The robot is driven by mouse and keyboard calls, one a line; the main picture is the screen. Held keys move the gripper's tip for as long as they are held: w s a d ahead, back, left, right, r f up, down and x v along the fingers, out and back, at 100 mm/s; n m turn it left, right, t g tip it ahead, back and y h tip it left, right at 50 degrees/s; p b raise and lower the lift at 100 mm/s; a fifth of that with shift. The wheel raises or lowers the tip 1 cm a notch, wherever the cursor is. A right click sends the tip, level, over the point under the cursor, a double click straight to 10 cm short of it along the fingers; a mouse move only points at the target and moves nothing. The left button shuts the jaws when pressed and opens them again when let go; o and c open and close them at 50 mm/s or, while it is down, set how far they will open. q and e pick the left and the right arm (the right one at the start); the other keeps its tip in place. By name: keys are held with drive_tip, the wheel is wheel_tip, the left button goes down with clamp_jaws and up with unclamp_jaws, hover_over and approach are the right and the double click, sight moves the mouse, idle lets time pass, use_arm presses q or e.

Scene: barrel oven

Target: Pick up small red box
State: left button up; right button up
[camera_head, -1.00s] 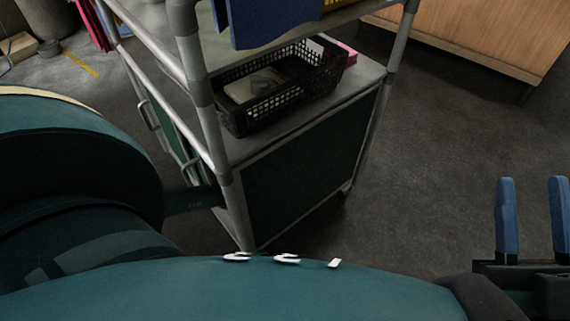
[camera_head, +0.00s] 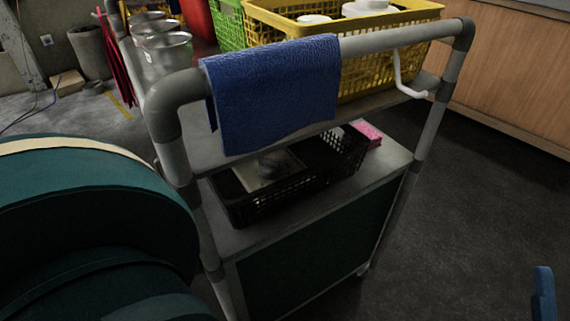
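A small pinkish-red box-like thing (camera_head: 370,133) lies on the cart's lower shelf, just behind the right end of the black basket. It is partly hidden by the basket, and I cannot tell its full shape. One blue finger of my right gripper (camera_head: 543,293) shows at the bottom right corner, well away from the red thing. The other finger is out of the frame, with a gap beside the visible one. My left gripper is not in view.
A grey tube-framed cart has a top rail (camera_head: 390,40) with a blue cloth (camera_head: 275,95) over it. A black basket (camera_head: 290,190) fills much of the lower shelf. Yellow (camera_head: 380,62) and green (camera_head: 230,28) baskets and metal buckets (camera_head: 165,52) stand above. Floor (camera_head: 455,220) is clear at right.

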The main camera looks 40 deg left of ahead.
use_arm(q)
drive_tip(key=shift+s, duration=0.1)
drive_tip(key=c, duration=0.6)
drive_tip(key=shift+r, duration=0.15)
